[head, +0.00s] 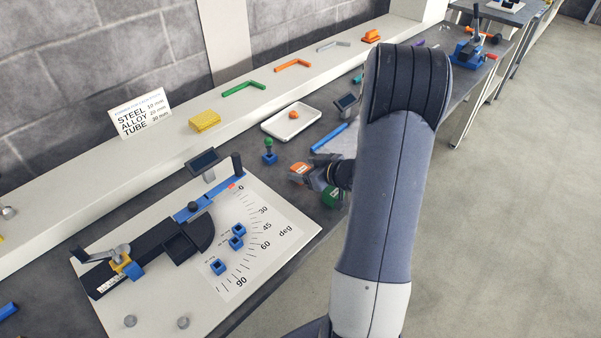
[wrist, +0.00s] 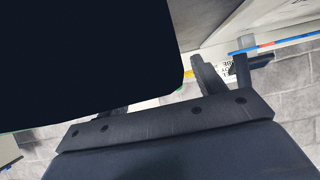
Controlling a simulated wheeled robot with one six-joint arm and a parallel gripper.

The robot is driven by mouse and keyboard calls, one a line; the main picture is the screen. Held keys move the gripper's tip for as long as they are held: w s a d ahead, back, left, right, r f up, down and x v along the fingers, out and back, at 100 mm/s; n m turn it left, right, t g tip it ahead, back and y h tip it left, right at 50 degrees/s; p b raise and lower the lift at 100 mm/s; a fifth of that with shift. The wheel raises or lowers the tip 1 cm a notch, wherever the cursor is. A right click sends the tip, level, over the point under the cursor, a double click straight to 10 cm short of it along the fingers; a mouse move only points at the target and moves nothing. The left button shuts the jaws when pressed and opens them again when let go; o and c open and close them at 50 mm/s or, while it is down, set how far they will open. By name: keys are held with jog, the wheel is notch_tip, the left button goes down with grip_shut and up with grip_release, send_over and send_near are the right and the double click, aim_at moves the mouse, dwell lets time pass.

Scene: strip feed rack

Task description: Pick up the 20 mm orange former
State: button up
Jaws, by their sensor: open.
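The orange former (head: 299,168), a small block with a pale label, is near the middle of the head view, just left of my gripper (head: 318,178). My gripper is dark, partly hidden by my forearm, and open. I cannot tell whether the former is between the fingers or just beyond them. A green former (head: 331,197) stands just below the gripper, partly covered. In the wrist view one finger (wrist: 207,78) shows, and a large black shape hides most of the space between the fingers. The orange former cannot be made out there.
A bending fixture with an angle-scale board (head: 275,212) lies to the left. A white tray (head: 291,123) with an orange piece, a blue bar (head: 329,138) and a green-topped blue piece (head: 269,152) are close by. A raised shelf (head: 225,108) runs behind, bearing coloured pieces and a sign (head: 140,113).

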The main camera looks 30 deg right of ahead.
jog(key=c, duration=1.2)
jog(key=shift+r, duration=0.15)
